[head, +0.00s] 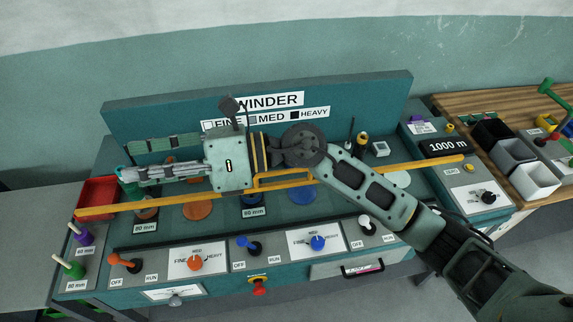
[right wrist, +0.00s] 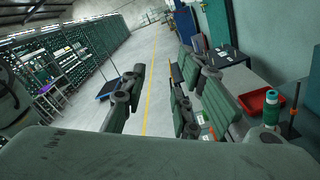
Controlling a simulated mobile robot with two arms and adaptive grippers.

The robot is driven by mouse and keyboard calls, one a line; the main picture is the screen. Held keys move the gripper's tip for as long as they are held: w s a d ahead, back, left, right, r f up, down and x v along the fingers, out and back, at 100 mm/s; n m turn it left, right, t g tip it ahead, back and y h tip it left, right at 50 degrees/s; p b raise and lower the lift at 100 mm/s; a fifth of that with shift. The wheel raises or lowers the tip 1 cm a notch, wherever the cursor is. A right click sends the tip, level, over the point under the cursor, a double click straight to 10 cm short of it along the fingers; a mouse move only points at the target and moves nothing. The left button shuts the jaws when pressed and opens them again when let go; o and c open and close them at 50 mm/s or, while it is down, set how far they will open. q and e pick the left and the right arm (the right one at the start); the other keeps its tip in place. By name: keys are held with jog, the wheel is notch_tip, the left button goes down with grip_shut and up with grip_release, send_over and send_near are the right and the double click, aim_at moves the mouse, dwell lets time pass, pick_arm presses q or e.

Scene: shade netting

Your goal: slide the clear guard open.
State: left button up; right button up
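The clear guard shows in the head view mainly by its long orange front bar (head: 365,172), which runs across the winder from lower left to upper right. A yellow-orange loop handle (head: 284,184) stands near its middle. The transparent pane itself is hard to make out. My right gripper (head: 125,162) is above the bar, left of the handle, pointing left. Its two fingers are apart with nothing between them; they also show apart in the right wrist view (right wrist: 162,85). My right wrist hides part of the panel behind the handle. My left gripper is not in view.
The winder's sloped front (head: 290,270) carries several knobs and switches. A red tray (head: 84,191) and pegged spools stand at the left. A 1000 m counter (head: 447,147) and bins (head: 533,181) are at the right. The right wrist view shows an open floor aisle.

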jog(key=w+d+f+n+t+h, duration=0.1)
jog(key=w+d+f+n+h, duration=0.25)
jog(key=f+h, duration=0.2)
jog(key=w+d+f+n+h, duration=0.2)
jog(key=d+f+h, duration=0.3)
jog(key=f, duration=0.2)
jog(key=w+d+t+h, duration=0.1)
jog(key=w+d+h, duration=0.3)
jog(key=d, duration=0.3)
jog(key=w+d+t+h, duration=0.2)
jog(key=w+d+h, duration=0.15)
jog(key=d, duration=0.45)
jog(key=p+x, duration=0.1)
jog(key=x, duration=0.1)
jog(key=p+x, duration=0.1)
jog(key=x, duration=0.2)
jog(key=p+x, duration=0.2)
jog(key=shift+w+a+f, duration=0.15)
jog(key=shift+w+a, duration=0.1)
jog(key=shift+a, duration=0.15)
jog(key=shift+c, duration=0.7)
grip_shut()
